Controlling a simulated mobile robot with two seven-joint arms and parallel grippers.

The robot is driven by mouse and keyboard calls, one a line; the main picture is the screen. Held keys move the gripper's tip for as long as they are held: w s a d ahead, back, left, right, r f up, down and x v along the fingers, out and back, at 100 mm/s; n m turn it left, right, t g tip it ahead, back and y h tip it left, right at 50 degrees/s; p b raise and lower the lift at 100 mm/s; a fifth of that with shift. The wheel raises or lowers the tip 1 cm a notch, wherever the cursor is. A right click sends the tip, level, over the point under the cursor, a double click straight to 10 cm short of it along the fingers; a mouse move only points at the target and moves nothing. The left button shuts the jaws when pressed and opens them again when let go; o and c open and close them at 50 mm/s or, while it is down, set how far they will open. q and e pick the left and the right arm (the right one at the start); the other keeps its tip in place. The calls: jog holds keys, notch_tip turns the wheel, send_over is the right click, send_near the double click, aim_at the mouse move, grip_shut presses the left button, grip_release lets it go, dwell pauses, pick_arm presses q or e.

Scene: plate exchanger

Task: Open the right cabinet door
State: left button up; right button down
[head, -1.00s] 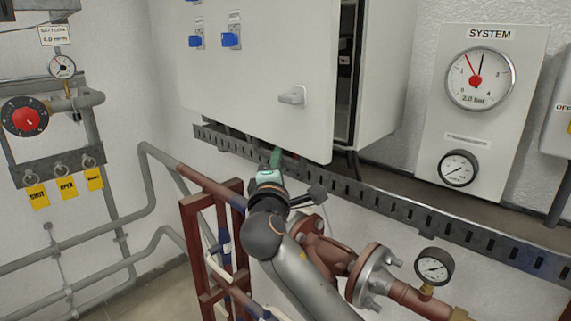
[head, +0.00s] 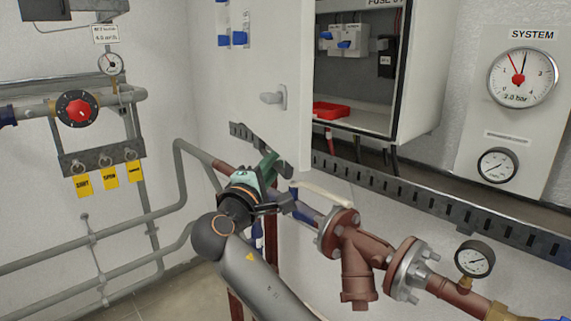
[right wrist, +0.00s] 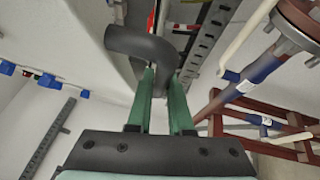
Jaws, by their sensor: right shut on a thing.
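The right cabinet door (head: 270,35) is a white panel standing ajar, swung out from the cabinet (head: 425,90), whose inside shows. A light grey handle (head: 272,97) is on its front, near its free edge. My right gripper (head: 269,160) is by the door's lower edge, below that handle in the head view. In the right wrist view its green fingers (right wrist: 160,98) are shut on a grey bent handle (right wrist: 145,45) beside a white panel. The exact contact is hard to make out in the head view. My left gripper is not in view.
A red tray (head: 333,110) and breakers (head: 345,40) are in the cabinet. A slotted rail (head: 440,210) runs below it. Red-brown piping with a flange (head: 408,268) and a small gauge (head: 475,259) lie right of my arm. Valve piping (head: 76,108) is on the left wall.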

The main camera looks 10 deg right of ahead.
jog(key=shift+d+f, duration=0.15)
jog(key=c, duration=1.1)
grip_release()
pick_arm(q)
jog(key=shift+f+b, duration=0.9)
pick_arm(e)
jog(key=r+v, duration=0.1)
jog(key=v, duration=0.6)
jog(key=shift+s+f, duration=0.25)
jog(key=shift+f, duration=0.2)
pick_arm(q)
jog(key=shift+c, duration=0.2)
